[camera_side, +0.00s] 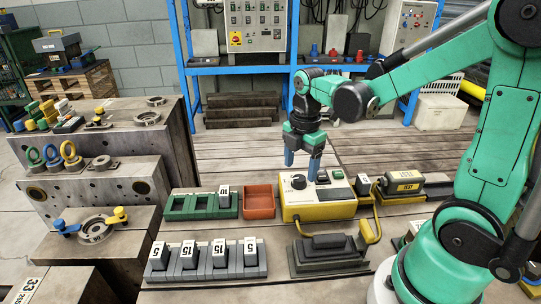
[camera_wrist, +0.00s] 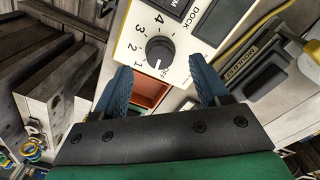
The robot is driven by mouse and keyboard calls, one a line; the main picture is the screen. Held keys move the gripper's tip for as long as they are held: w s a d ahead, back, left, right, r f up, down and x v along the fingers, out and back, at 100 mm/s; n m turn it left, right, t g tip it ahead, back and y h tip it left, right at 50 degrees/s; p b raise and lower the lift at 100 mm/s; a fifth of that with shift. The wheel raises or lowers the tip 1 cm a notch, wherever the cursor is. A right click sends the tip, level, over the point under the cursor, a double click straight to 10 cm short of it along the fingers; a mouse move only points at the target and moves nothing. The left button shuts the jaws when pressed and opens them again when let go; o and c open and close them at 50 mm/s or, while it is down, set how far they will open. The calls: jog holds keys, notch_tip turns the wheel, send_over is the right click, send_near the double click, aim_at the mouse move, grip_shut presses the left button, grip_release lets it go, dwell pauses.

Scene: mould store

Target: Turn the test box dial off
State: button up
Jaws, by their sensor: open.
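The test box (camera_side: 315,203) is a yellow box with a cream top panel, standing on the slatted table. Its round dark dial (camera_side: 299,182) sits on the left part of the panel. In the wrist view the dial (camera_wrist: 160,50) is ringed by the marks 1 to 4 and OFF. I cannot tell for sure which mark its pointer faces. My gripper (camera_side: 302,163) points down above the panel, close to the dial and apart from it. In the wrist view its two blue fingers (camera_wrist: 164,82) are spread with nothing between them.
A green tray (camera_side: 200,206) and an orange tray (camera_side: 259,201) stand left of the box. Grey numbered blocks (camera_side: 205,262) and a dark clamp-like block (camera_side: 327,252) lie in front. The table behind is clear.

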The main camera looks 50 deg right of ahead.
aim_at(298, 182)
jog(key=shift+r, duration=1.6)
jog(key=shift+s+a+r+m+t, duration=0.2)
jog(key=shift+a+m+t, duration=0.3)
jog(key=shift+m, duration=0.4)
jog(key=s+a+r+m+t, duration=0.1)
jog(key=a+m+t, duration=0.5)
jog(key=m, duration=0.8)
jog(key=shift+s+a+r+m, duration=0.25)
jog(key=shift+a+r+m, duration=0.15)
jog(key=shift+r, duration=0.1)
